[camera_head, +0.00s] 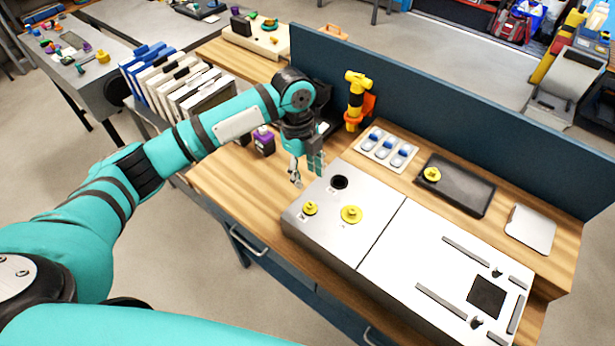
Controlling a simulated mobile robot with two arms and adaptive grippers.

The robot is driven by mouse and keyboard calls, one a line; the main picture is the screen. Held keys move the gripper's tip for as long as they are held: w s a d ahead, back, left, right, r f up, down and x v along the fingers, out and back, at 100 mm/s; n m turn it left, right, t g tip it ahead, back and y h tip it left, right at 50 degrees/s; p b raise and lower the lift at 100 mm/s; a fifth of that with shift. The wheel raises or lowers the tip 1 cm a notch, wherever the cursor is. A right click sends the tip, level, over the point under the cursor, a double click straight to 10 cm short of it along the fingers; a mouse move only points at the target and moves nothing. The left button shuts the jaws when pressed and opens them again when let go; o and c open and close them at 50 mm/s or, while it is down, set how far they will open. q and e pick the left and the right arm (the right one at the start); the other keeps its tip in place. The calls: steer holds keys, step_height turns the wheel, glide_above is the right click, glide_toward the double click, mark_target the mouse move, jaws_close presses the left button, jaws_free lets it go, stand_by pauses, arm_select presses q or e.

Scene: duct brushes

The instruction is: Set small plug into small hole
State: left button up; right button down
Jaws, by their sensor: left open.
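A metal box (324,228) with a pale top lies on the wooden bench. The smallest yellow plug (310,208) is on the box's left end; I cannot tell whether it sits in a hole or rests on top. A wider yellow plug (351,214) is to its right. An open dark round hole (339,182) shows behind them. A third yellow plug (432,174) lies on a black tray (458,190) behind the box. My left gripper (308,176) is open and empty, pointing down near the box's back left corner, apart from the plugs. My right gripper is out of view.
A blue partition (450,130) runs along the bench's back. A yellow-and-black tool (355,98) stands there. A pad with blue-and-white pieces (386,148), a purple-topped box (264,141) and upright folders (180,80) are nearby. The box's right half has slots and a square opening.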

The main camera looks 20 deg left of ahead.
arm_select(q)
steer(key=shift+a+r, duration=0.15)
steer(key=shift+r, duration=1.2)
